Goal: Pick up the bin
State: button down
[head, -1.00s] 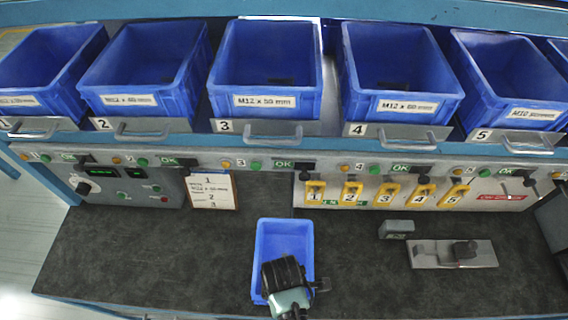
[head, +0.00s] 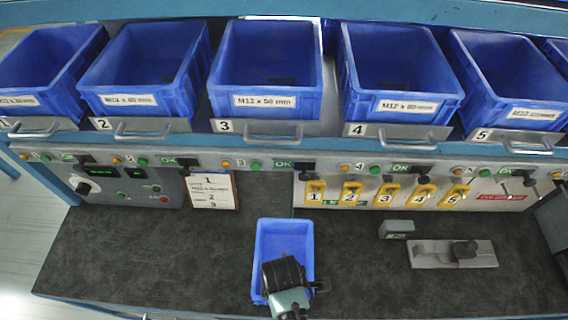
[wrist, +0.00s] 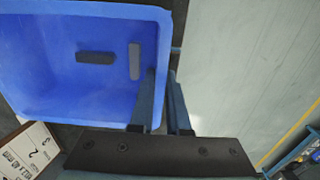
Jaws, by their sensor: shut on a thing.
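The small blue bin (head: 284,238) stands on the dark bench mat, front and centre in the head view. It is open-topped, and the lower part is covered by my arm. In the wrist view the bin (wrist: 60,85) fills the upper left, with two grey patches on its inside. My gripper (wrist: 165,78) is at one side wall of the bin, one finger inside and one outside, shut on that wall. In the head view the fingertips are hidden behind my wrist. I cannot tell any gap between bin and mat.
Several larger blue bins (head: 266,68) sit on the shelf behind, above numbered handles. A control panel (head: 130,187) and a paper card (head: 211,190) stand at the back left. Yellow numbered tags (head: 387,196) hang at the back. A grey metal fixture (head: 453,254) lies to the right. The mat's left is clear.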

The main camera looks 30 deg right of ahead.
dwell(0.4)
jog(key=shift+w+r, duration=0.1)
jog(key=shift+r, duration=0.5)
notch_tip(320, 180, up, 9)
jog(key=shift+f, duration=0.1)
dwell(0.9)
jog(key=w+a+r+m, duration=0.3)
jog(key=w+a+m, duration=0.5)
jog(key=m, duration=0.3)
jog(key=shift+w+a, duration=0.25)
jog(key=shift+a, duration=0.5)
